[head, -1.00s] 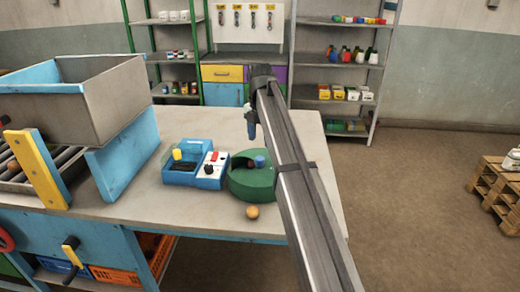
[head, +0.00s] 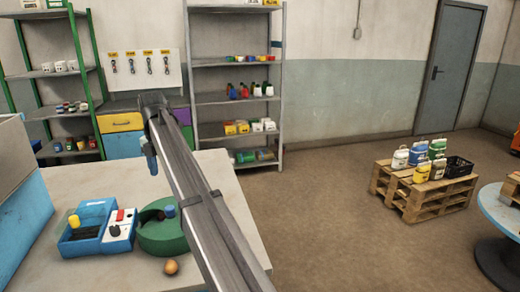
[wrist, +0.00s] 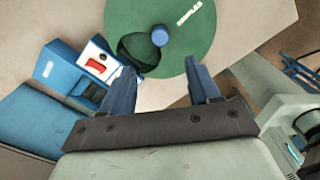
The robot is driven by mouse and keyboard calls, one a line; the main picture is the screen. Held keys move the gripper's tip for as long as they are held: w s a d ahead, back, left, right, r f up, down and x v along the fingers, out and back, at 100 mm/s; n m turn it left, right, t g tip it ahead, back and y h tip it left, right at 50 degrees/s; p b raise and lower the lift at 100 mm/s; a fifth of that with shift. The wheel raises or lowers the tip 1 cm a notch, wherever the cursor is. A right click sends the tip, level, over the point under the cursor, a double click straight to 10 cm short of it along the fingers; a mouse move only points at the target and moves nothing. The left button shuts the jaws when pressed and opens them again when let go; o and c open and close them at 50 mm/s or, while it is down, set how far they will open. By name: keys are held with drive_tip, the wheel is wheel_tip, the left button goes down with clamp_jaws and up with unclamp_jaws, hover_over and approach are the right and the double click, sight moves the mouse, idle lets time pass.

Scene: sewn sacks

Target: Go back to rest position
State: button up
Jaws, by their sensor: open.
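My gripper (wrist: 163,92) shows in the wrist view with its two blue fingers apart and nothing between them. It is above the table, with a round green container (wrist: 190,25) beyond its fingertips. In the head view my gripper (head: 150,155) hangs small at the far end of my arm, near the table's far edge. The green container (head: 165,240) stands on the table, lower left of the arm. It has a dark opening and a blue knob on top.
A blue box with a white panel (head: 118,230) sits beside the green container on the table (head: 215,165). A small orange ball (head: 171,267) lies in front. Shelves (head: 235,100) stand behind. Pallets (head: 425,195) hold several sacks or jugs at right. The floor between is clear.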

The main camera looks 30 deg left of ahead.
drive_tip(key=w+d+f+m+t, duration=0.1)
drive_tip(key=w+d+f+m, duration=0.3)
drive_tip(key=w+d+f, duration=0.7)
drive_tip(key=w+d+f+m+t, duration=0.1)
drive_tip(key=w+d+f+m, duration=0.55)
drive_tip(key=w, duration=0.65)
drive_tip(key=d+f+m+g+h, duration=0.2)
drive_tip(key=d+f+m, duration=0.4)
drive_tip(key=d+f, duration=2)
drive_tip(key=s+d+f+m+g, duration=0.2)
drive_tip(key=s+d+f+m, duration=0.3)
drive_tip(key=s+d+f, duration=0.55)
drive_tip(key=s+d+f+m+g, duration=0.2)
drive_tip(key=s+d+f+m, duration=0.5)
drive_tip(key=d+f, duration=0.6)
drive_tip(key=s+d+f+m+g, duration=0.1)
drive_tip(key=s+d+m, duration=0.2)
drive_tip(key=s, duration=0.6)
drive_tip(key=s+d+f+m+g+y, duration=0.1)
drive_tip(key=s+d+f+m, duration=0.1)
drive_tip(key=s+d, duration=0.4)
drive_tip(key=s+d+f+m+y, duration=0.1)
drive_tip(key=s+d+m, duration=0.3)
drive_tip(key=s, duration=1)
drive_tip(key=shift+s+d+f+m+g, duration=0.2)
drive_tip(key=shift+d+m+g, duration=0.1)
drive_tip(key=shift+m+g, duration=0.1)
